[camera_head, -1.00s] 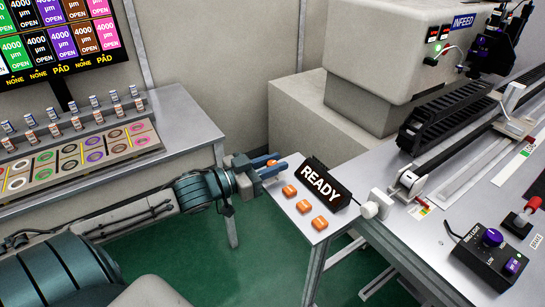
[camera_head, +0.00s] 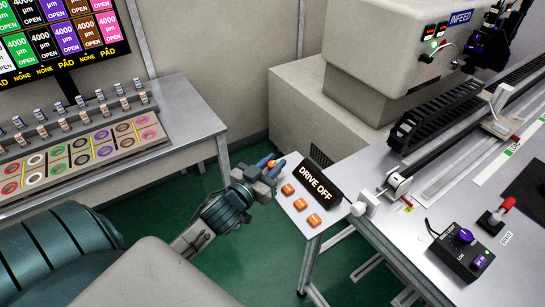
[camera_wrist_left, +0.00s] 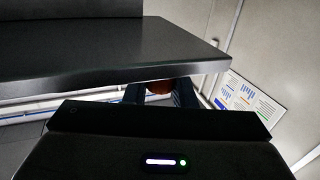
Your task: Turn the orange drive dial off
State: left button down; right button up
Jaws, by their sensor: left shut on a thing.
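An orange dial (camera_head: 272,163) sits at the far left corner of the small grey table. My left gripper (camera_head: 275,168) is shut on this dial, with its blue fingers either side of it. The dial also shows between the fingers in the left wrist view (camera_wrist_left: 159,87), partly hidden. A black sign (camera_head: 318,183) beside the dials reads "DRIVE OFF". My right gripper is not in view.
Several more orange dials (camera_head: 300,204) sit in a row along the table's left edge. A white knob (camera_head: 359,208) is by the sign. A black control box (camera_head: 461,249) with purple knobs stands at right. A bench (camera_head: 195,125) with coloured pads is at left.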

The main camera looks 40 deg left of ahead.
pick_arm(q)
jog(key=shift+f+n+y, duration=0.1)
jog(key=shift+n+y, duration=0.5)
jog(key=shift+y, duration=0.3)
jog(key=c, duration=1.3)
grip_release()
jog(key=shift+o, duration=0.2)
jog(key=s+b, duration=0.4)
jog(key=s, duration=0.6)
jog(key=shift+s+d+b, duration=0.4)
